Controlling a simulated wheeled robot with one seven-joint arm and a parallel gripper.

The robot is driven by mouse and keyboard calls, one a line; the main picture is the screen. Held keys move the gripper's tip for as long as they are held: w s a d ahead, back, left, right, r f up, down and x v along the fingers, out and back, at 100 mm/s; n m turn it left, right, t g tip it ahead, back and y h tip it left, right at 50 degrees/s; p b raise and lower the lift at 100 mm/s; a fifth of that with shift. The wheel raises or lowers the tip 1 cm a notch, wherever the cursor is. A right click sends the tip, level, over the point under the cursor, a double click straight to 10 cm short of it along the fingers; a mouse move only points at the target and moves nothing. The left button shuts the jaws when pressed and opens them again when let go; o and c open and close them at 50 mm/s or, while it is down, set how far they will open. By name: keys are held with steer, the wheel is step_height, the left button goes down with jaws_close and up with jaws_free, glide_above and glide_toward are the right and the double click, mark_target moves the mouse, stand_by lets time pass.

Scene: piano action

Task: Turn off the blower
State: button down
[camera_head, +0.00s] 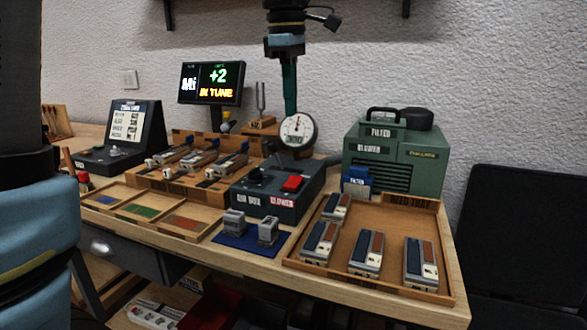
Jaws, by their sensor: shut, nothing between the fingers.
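My gripper (290,108) hangs down at the upper middle of the head view, its thin green fingers shut with nothing between them. It appears above the round dial gauge (297,130); whether it touches the gauge I cannot tell. A dark control box (272,203) stands on the bench below, labelled for air and blower. The green blower (395,180) stands at the back right. Whether it runs I cannot tell.
A wooden tray (440,296) with several key-like blocks lies at the right. Two grey blocks (267,231) stand on a blue mat (226,241) in front of the box. A wooden rack (145,184) and a lit display (210,83) reading "IN TUNE" are left of it.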

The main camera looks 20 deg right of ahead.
mark_target(294, 179)
steer(key=f, duration=0.4)
steer(key=w+f, duration=0.1)
steer(key=f, duration=0.4)
steer(key=d+f, duration=0.1)
steer(key=f, duration=0.4)
steer(key=shift+w, duration=0.15)
steer(key=shift+d, duration=0.1)
steer(key=shift+f, duration=0.2)
steer(key=shift+s+a+r, duration=0.1)
steer(key=shift+s+a, duration=0.45)
steer(key=shift+r, duration=0.1)
